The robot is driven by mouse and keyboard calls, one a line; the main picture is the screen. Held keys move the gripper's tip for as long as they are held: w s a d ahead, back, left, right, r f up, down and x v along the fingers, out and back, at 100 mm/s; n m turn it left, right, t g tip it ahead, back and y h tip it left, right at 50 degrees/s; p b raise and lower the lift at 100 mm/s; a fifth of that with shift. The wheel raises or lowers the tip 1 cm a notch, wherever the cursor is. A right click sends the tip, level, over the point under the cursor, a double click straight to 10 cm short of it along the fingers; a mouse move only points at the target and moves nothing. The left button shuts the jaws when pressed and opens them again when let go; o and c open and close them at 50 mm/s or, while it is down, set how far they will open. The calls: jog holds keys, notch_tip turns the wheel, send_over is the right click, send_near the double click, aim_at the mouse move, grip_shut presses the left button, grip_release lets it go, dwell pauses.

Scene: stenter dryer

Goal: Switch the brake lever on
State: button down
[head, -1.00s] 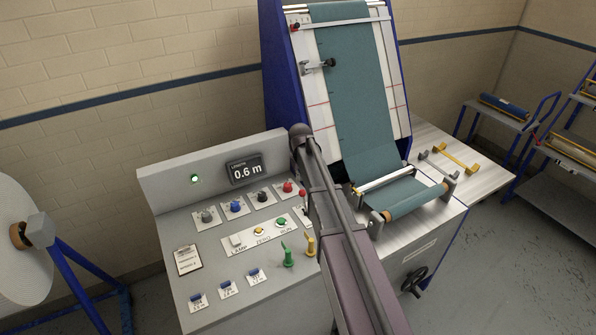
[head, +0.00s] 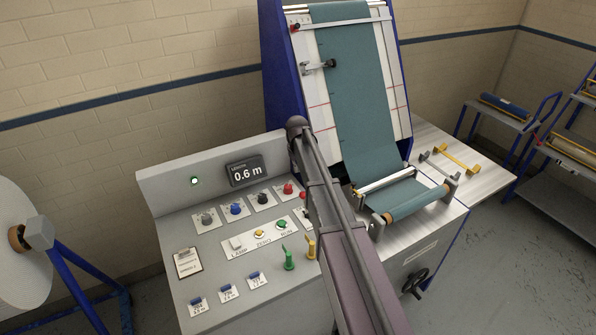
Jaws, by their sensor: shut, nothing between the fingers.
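A green lever (head: 288,259) and a yellow lever (head: 311,248) stand at the front right of the grey control console (head: 160,215). Both look roughly upright. No readable label tells me which control is the brake lever. My arm rises from the bottom, just right of the yellow lever, and crosses the console's right edge. My gripper does not show; the arm also covers part of the console's right side.
The console carries a display (head: 246,171) reading 0.6 m, several coloured knobs and buttons, and a clipboard (head: 187,262). Teal cloth (head: 365,110) runs down the frame to a front roller. A handwheel (head: 414,283) is below. A large white roll (head: 18,250) stands left.

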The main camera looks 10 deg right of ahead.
jog(key=shift+w+d+f+b, duration=0.1)
jog(key=shift+w+f+b, duration=0.05)
jog(key=shift+f+b, duration=1.35)
jog(key=shift+w+f+b, duration=0.2)
jog(key=shift+f+b, duration=1.25)
jog(key=shift+f, duration=0.1)
jog(key=shift+w+d+f+b, duration=0.1)
jog(key=shift+w+f+b, duration=0.05)
jog(key=shift+f+b, duration=1.35)
jog(key=shift+s+d+r+p, duration=0.1)
jog(key=shift+s+r+p, duration=0.1)
jog(key=shift+s, duration=0.45)
jog(key=shift+s+d+r+p, duration=0.15)
jog(key=shift+s+p, duration=0.1)
jog(key=shift+s, duration=0.35)
jog(key=shift+s+a+r+p, duration=0.1)
jog(key=shift+s+r+p, duration=0.1)
jog(key=shift+s, duration=0.45)
jog(key=shift+s+d, duration=0.2)
jog(key=shift+d, duration=0.1)
